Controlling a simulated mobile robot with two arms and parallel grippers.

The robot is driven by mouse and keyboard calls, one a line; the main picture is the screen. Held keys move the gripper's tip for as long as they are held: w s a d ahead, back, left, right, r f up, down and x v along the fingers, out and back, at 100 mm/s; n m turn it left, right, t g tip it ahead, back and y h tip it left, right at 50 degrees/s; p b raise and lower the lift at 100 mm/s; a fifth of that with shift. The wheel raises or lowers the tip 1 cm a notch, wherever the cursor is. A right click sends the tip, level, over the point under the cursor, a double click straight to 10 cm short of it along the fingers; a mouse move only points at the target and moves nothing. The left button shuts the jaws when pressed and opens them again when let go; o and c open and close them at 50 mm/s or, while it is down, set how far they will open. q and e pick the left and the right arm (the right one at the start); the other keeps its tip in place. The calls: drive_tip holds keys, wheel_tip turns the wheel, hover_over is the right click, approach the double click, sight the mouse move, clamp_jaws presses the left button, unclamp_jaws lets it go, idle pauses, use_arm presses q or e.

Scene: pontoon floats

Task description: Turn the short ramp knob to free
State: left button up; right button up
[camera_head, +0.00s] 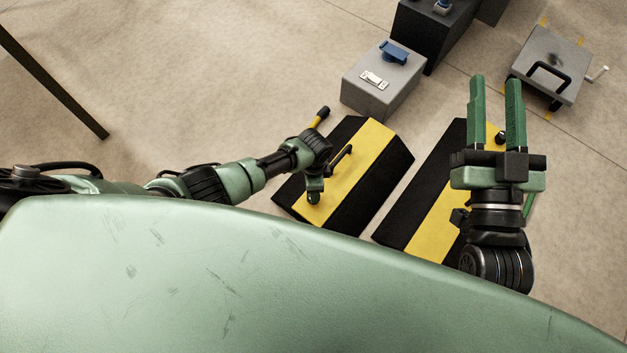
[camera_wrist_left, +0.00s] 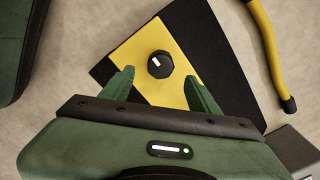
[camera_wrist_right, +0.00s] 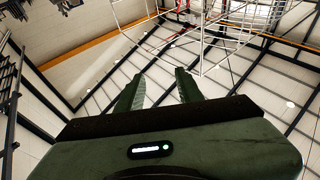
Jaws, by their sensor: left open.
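A black faceted knob (camera_wrist_left: 159,64) with a white mark sits on the yellow band of a black-and-yellow ramp (camera_wrist_left: 225,55) in the left wrist view. My left gripper (camera_wrist_left: 156,80) is open, its fingertips apart on either side and just short of the knob. In the head view my left gripper (camera_head: 315,187) is over the left ramp (camera_head: 372,160), and the knob is hidden there. My right gripper (camera_head: 496,84) is open and empty, its fingers pointing up over the right ramp (camera_head: 434,205).
A yellow-and-black bar (camera_wrist_left: 268,50) lies right of the ramp in the left wrist view. A grey box (camera_head: 378,88) with a blue latch stands behind the left ramp. A grey unit (camera_head: 550,62) with a black handle stands back right. Open floor lies left.

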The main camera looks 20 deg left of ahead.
use_arm(q)
drive_tip(key=shift+r, duration=0.7)
use_arm(e)
drive_tip(key=shift+w+d+f+g+h, duration=0.1)
drive_tip(key=shift+w+f+g+h, duration=0.1)
drive_tip(key=shift+f+g, duration=0.6)
drive_tip(key=shift+w+d+f+g+h, duration=0.15)
drive_tip(key=shift+f+g, duration=0.25)
drive_tip(key=shift+f, duration=0.8)
